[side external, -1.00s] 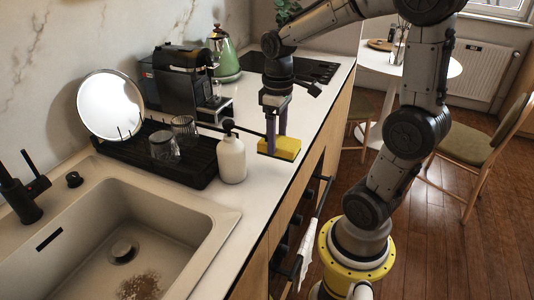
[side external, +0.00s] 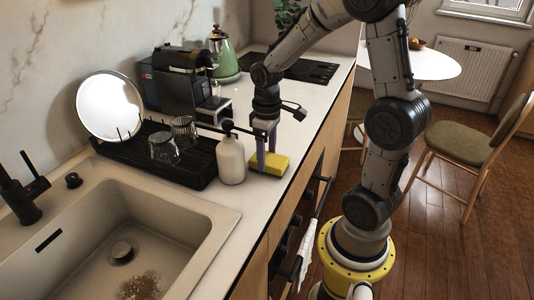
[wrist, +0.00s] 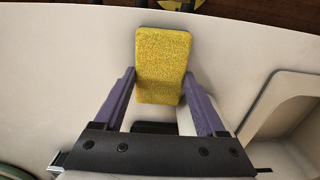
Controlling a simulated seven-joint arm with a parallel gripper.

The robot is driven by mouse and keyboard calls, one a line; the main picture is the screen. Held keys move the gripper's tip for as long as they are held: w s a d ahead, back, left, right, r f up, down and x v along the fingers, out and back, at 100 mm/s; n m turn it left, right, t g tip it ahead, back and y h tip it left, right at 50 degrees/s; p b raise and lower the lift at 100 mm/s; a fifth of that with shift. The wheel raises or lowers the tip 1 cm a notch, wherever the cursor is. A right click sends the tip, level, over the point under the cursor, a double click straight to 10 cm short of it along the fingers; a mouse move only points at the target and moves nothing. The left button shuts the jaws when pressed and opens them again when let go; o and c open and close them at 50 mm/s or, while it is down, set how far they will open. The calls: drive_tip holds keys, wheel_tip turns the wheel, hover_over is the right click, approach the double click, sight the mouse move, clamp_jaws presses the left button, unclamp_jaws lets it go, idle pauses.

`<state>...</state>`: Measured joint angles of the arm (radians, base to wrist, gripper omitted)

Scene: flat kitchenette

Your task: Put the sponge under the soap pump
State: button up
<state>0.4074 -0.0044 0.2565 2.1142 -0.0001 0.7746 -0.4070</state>
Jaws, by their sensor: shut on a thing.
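The yellow sponge (side external: 270,163) is at the counter's front side, just right of the white soap pump bottle (side external: 231,160) with its black top. My gripper (side external: 266,165) points down with its fingers shut on the sponge. In the wrist view my gripper (wrist: 160,80) has its two purple fingers against the sponge's (wrist: 162,62) left and right sides, near its lower end. The sponge is low, at or very near the counter surface; I cannot tell whether it touches. I cannot tell exactly how the sponge lies relative to the pump's spout.
A black drying rack (side external: 190,172) with glasses (side external: 163,148) stands left of the bottle. The sink (side external: 110,235) is at the front left. A coffee machine (side external: 178,80) and a green kettle (side external: 222,57) stand behind. The counter's front edge (side external: 292,182) is close to the sponge.

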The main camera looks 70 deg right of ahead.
sight(267, 158)
drive_tip(key=shift+f, duration=0.15)
drive_tip(key=o, duration=1.2)
drive_tip(key=shift+o, duration=0.2)
wheel_tip(267, 158, up, 12)
drive_tip(key=shift+r, duration=0.25)
